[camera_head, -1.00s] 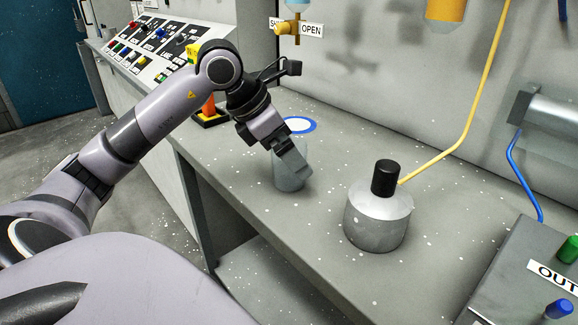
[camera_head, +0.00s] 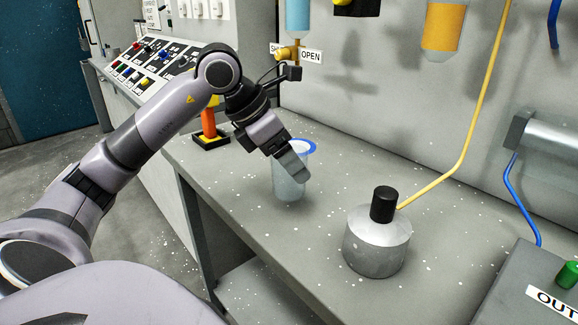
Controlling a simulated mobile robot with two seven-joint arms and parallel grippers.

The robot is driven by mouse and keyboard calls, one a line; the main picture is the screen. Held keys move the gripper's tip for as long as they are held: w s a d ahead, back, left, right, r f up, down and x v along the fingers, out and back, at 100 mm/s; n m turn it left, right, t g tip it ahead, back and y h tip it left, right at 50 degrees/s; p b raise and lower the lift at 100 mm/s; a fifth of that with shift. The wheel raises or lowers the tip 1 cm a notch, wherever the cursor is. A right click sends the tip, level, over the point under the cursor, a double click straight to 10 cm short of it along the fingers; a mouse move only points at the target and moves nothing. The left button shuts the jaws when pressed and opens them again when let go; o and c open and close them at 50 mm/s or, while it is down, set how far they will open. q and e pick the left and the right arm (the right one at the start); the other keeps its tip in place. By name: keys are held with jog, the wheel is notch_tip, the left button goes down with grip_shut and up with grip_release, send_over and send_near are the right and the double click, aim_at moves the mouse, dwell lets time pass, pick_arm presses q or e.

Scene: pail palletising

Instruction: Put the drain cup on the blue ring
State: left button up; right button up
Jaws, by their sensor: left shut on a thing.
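The drain cup (camera_head: 287,187) is a translucent pale grey-blue cup near the middle of the camera_head view. It looks upright. My left gripper (camera_head: 292,166) comes in from the upper left and is shut on the cup at its upper part, hiding some of the rim. The blue ring (camera_head: 312,147) lies on the bench just behind the cup, with a white middle. The cup and gripper cover its near left part. I cannot tell whether the cup's base touches the bench. My right gripper is not in view.
A metal canister (camera_head: 376,248) with a black cap stands on the bench (camera_head: 440,215) to the right. A red-orange handle (camera_head: 208,124) on a black base stands at the left. A valve (camera_head: 287,54) and blue container (camera_head: 298,17) are on the wall above. Bench right of the ring is clear.

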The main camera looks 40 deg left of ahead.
pick_arm(q)
notch_tip(320, 180, up, 6)
jog(key=p, duration=0.2)
jog(key=shift+r, duration=0.25)
